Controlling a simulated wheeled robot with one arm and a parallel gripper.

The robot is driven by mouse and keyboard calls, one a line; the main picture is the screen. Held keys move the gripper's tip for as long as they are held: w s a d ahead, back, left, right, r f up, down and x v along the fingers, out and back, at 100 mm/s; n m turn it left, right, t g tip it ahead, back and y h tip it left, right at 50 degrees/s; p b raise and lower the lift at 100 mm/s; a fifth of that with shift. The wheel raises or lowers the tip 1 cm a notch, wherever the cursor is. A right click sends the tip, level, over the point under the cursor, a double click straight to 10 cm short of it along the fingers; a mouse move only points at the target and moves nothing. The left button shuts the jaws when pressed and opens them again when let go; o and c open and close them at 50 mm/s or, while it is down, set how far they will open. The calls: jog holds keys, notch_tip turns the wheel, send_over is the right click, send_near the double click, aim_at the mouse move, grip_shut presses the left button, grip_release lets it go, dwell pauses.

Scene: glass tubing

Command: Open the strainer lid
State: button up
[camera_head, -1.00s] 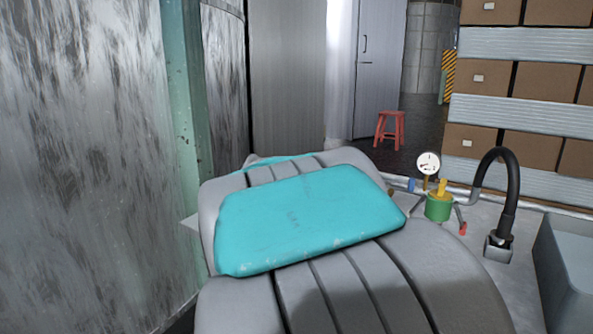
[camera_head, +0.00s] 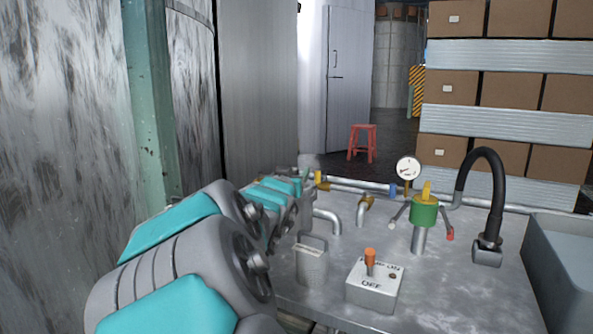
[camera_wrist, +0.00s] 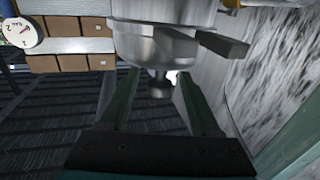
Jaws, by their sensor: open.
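In the wrist view, a round shiny metal vessel (camera_wrist: 160,42) fills the top middle. A short stem with a knob (camera_wrist: 160,88) sticks out below it, and a flat metal bar (camera_wrist: 222,44) juts out to its right. I take this to be the strainer, but cannot tell which part is its lid. My gripper (camera_wrist: 157,76) is open, its two dark green fingers spread apart on either side of the knob; I cannot tell whether they touch it. In the head view my arm hides the vessel and most of my gripper.
In the head view, the metal table holds a green valve (camera_head: 424,214) with a yellow top, a gauge (camera_head: 408,169), a switch box (camera_head: 374,285), a small metal canister (camera_head: 311,264) and a black hose (camera_head: 497,195). A grey basin (camera_head: 565,270) is at right. A large metal tank (camera_head: 70,130) stands left.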

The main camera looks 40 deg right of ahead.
aim_at(296, 168)
jog(key=shift+x, duration=1.6)
jog(key=shift+c, duration=0.3)
grip_shut()
